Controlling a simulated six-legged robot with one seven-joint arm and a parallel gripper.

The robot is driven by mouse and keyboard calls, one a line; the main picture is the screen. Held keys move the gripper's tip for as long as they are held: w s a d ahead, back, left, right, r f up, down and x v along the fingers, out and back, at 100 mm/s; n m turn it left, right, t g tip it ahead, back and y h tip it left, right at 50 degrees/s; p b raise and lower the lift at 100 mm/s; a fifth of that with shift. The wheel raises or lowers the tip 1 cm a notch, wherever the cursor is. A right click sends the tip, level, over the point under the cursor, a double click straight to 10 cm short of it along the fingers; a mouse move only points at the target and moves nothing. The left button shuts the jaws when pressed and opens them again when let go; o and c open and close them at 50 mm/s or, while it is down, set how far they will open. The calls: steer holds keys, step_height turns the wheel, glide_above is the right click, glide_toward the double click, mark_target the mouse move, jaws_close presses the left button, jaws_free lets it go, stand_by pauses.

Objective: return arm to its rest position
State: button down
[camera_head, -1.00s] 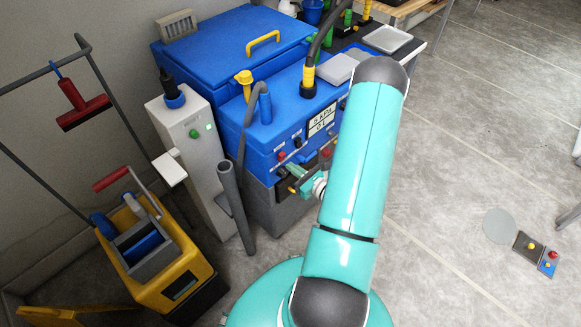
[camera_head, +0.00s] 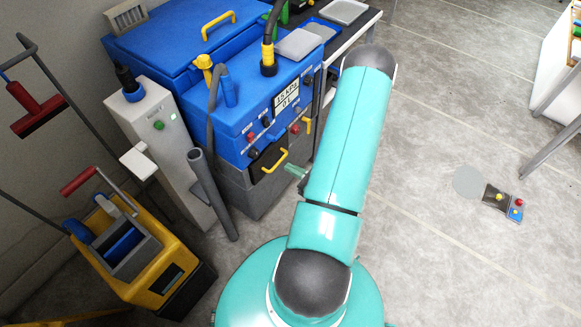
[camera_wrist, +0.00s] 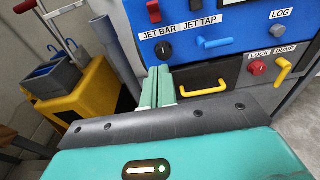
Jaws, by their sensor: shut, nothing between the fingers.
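My arm (camera_head: 345,140) is teal with dark grey joints and reaches up and forward in the head view, in front of the blue machine (camera_head: 205,75). My gripper (camera_wrist: 157,88) shows in the wrist view as two teal fingers lying side by side, shut and empty. In the head view only a small teal tip (camera_head: 295,171) shows past the arm's left edge; the rest is hidden behind the arm. The fingers point toward the machine's front panel, and no contact is visible.
The machine's yellow drawer handle (camera_head: 274,161) and knobs are close left of my arm. A white post (camera_head: 160,135), a grey tube (camera_head: 213,195) and a yellow mop bucket (camera_head: 135,265) stand further left. Open floor (camera_head: 430,150) lies to the right, with a small button box (camera_head: 515,212).

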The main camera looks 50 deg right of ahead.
steer(key=shift+r, duration=0.1)
stand_by(0.3)
steer(key=w+a+r+n+g+y, duration=0.4)
steer(key=a+r+n+g+y, duration=0.15)
steer(key=a+r+n, duration=0.4)
steer(key=w+a+r+n+g+y, duration=0.4)
steer(key=a+r+n+g+y, duration=0.15)
steer(key=a+r+n, duration=0.35)
steer(key=s+a+r+n+h, duration=0.3)
steer(key=a+r+n+h, duration=0.2)
steer(key=r+n, duration=0.3)
steer(key=s+a+r+n+h, duration=0.4)
steer(key=a+r+n+h, duration=0.1)
steer(key=r+n, duration=0.4)
step_height(320, 180, up, 3)
steer(key=shift+s+a+f+h, duration=0.15)
steer(key=shift+s+a+h, duration=0.15)
steer(key=shift+h, duration=0.5)
steer(key=shift+d, duration=0.15)
